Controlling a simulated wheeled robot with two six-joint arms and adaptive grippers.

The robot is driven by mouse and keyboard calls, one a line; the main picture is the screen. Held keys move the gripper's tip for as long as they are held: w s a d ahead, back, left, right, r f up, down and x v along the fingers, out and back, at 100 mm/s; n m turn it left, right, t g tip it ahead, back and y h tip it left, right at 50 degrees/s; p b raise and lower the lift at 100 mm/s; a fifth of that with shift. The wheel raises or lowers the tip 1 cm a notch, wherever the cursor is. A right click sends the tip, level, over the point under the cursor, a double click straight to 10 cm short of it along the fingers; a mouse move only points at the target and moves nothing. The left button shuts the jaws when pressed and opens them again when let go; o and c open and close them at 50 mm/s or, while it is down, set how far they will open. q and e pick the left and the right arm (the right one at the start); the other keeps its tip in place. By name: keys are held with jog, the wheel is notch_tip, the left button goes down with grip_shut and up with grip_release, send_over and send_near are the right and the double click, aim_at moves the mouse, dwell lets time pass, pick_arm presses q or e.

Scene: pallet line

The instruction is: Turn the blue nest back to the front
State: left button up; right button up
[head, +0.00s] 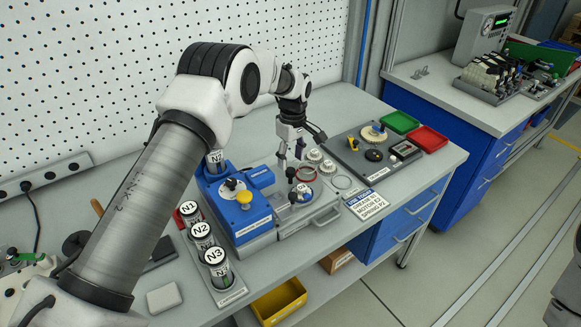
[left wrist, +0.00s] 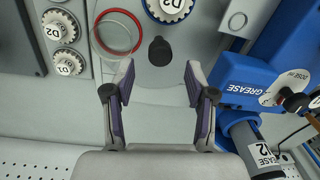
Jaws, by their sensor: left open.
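The blue nest (head: 308,196) is a blue-rimmed round seat near the front of a grey unit on the bench, with a pale toothed disc in it. It shows, cut off, at the top of the left wrist view (left wrist: 150,13). A black knob (left wrist: 160,51) stands behind it on a light grey round plate. A red ring (left wrist: 98,37) lies beside the knob. My left gripper (head: 291,159) points down above the back of the plate. In the left wrist view its fingers (left wrist: 158,75) are apart and empty, with the knob between and beyond them. My right gripper is out of view.
A blue grease unit (head: 237,212) stands close on the left, with labelled cylinders (head: 215,256) before it. Loose toothed discs (head: 328,167) lie to the right, near a dark tray (head: 372,165) and green and red bins (head: 429,138). A pegboard (head: 90,80) closes the back.

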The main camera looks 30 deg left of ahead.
aim_at(291, 168)
pick_arm(q)
notch_tip(291, 168, up, 8)
jog(key=shift+w+f, duration=0.15)
jog(key=shift+w, duration=0.05)
